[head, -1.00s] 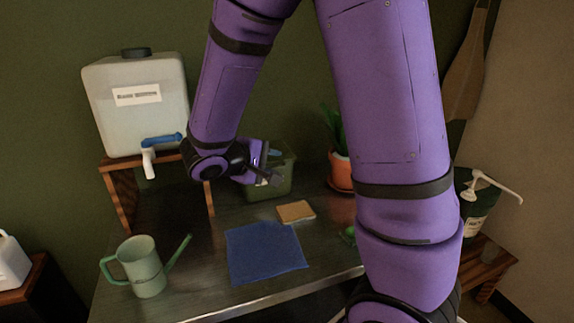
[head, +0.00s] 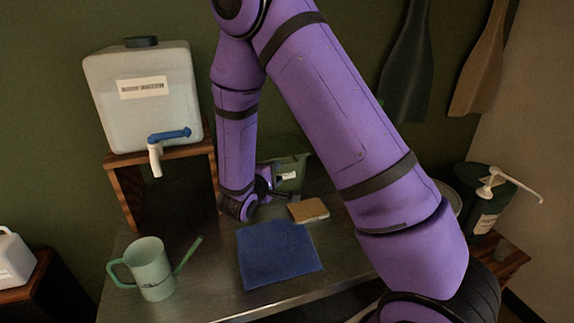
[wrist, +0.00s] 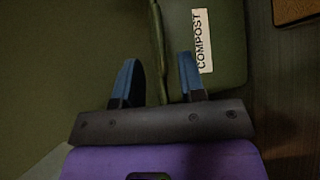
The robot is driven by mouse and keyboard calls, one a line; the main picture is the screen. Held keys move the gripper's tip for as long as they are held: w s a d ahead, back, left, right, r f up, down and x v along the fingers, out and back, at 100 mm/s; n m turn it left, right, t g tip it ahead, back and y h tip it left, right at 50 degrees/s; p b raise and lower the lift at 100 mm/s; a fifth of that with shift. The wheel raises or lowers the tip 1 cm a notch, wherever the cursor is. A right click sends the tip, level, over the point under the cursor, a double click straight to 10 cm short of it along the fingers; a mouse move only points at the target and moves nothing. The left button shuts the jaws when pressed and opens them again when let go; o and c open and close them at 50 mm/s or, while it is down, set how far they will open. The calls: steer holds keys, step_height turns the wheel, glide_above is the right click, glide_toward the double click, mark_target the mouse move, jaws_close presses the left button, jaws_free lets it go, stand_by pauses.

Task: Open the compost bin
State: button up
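The compost bin (head: 293,158) is a dark green box with a white label at the back of the metal table, partly hidden by my arm. In the wrist view the bin (wrist: 228,65) shows close up, with its label reading COMPOST and a lid edge running along its left side. My gripper (head: 283,192) is low, at the front left of the bin. In the wrist view my gripper (wrist: 160,82) has its two blue fingers apart with nothing held between them. One finger lies left of the lid edge, the other beside the label. I cannot tell whether they touch the bin.
A tan sponge (head: 308,209) and a blue cloth (head: 277,254) lie in front of the bin. A green watering can (head: 152,268) stands at left. A white water tank (head: 143,100) sits on a wooden stand (head: 125,190). A pump bucket (head: 482,195) is at right.

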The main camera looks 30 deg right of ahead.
mark_target(286, 164)
steer(key=x, duration=0.7)
jaws_close()
